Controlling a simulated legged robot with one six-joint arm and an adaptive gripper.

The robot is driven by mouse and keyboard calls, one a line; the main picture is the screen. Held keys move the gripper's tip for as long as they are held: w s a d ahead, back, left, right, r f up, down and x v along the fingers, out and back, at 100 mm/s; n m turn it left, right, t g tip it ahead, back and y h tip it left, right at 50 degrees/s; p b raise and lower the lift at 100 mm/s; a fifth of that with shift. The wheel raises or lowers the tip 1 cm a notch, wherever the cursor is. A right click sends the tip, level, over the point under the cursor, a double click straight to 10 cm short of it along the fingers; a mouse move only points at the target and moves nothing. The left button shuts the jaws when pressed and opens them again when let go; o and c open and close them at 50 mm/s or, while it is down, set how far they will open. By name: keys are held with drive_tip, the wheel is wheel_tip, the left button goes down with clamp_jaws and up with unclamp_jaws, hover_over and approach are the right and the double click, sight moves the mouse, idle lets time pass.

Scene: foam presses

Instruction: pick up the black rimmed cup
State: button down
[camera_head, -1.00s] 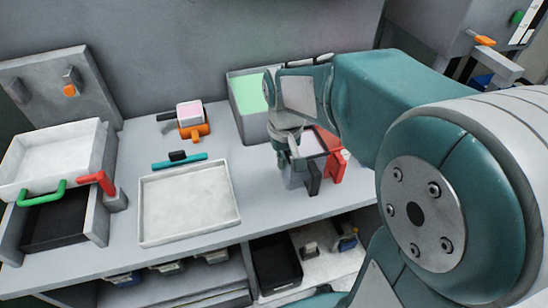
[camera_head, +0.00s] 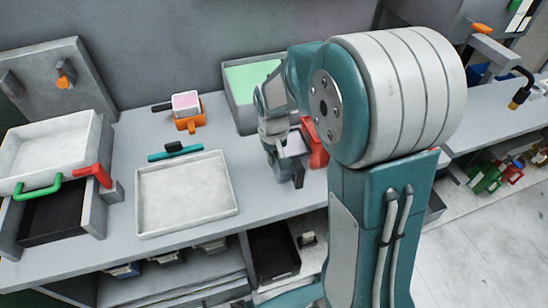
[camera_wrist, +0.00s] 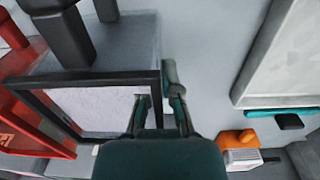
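The black rimmed cup (camera_wrist: 92,107) is a square, grey-walled box with a black rim and a pale inside. It fills the left middle of the wrist view, with dark handle-like bars (camera_wrist: 66,35) beside its wall. In the head view the cup (camera_head: 296,146) shows only partly behind my gripper (camera_head: 277,136). In the wrist view my gripper (camera_wrist: 160,105) is open, with one finger over the cup's inside and the other outside its right rim. The cup's wall edge lies between them. Whether the fingers touch it I cannot tell.
A red-handled item (camera_head: 317,146) stands close beside the cup. A green-lined bin (camera_head: 236,104) is behind. A white tray (camera_head: 233,205), a teal-handled tool (camera_head: 168,155) and an orange-based pink block (camera_head: 188,122) lie left. The bench's front edge is close.

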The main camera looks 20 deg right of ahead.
drive_tip(key=c, duration=0.8)
unclamp_jaws()
drive_tip(key=shift+f, duration=0.1)
